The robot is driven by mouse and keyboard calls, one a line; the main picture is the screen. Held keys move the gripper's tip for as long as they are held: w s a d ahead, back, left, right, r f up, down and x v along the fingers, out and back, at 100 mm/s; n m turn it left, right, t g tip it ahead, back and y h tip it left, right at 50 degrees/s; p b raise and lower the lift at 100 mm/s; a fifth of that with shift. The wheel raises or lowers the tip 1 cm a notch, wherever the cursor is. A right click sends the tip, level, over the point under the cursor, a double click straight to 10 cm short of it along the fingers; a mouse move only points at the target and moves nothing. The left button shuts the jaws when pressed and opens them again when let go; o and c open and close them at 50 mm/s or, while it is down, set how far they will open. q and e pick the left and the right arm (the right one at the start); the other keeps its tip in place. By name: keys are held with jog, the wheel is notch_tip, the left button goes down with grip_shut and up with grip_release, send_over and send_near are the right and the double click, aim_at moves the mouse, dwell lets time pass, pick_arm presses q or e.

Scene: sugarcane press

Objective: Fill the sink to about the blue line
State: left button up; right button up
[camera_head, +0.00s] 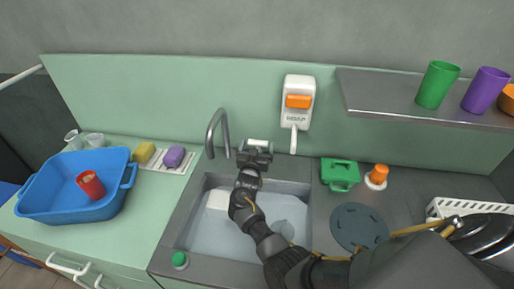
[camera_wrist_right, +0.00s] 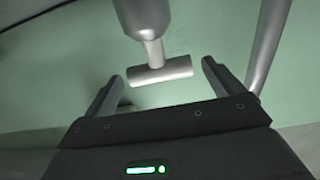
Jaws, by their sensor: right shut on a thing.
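The sink (camera_head: 183,226) is in the middle of the counter in the head view. Its inside looks pale grey-blue; I cannot tell the water level, and I cannot make out a blue line. A grey curved tap spout (camera_head: 217,128) stands behind it. My right gripper (camera_head: 257,148) is at the back of the sink, right of the spout, shut on the tap handle. In the right wrist view, the T-shaped metal handle (camera_wrist_right: 160,71) lies between the fingers of the gripper (camera_wrist_right: 165,72). My right arm hides part of the sink. My left gripper is not in view.
A blue basin (camera_head: 68,214) with a red cup (camera_head: 91,184) stands at left. Yellow (camera_head: 145,152) and purple (camera_head: 174,156) sponges lie nearby. A white soap dispenser (camera_head: 297,100) hangs on the wall. A green box (camera_head: 340,173) sits right of the sink, below a shelf (camera_head: 395,104).

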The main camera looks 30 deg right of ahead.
jog(key=o, duration=0.7)
jog(key=shift+c, duration=0.2)
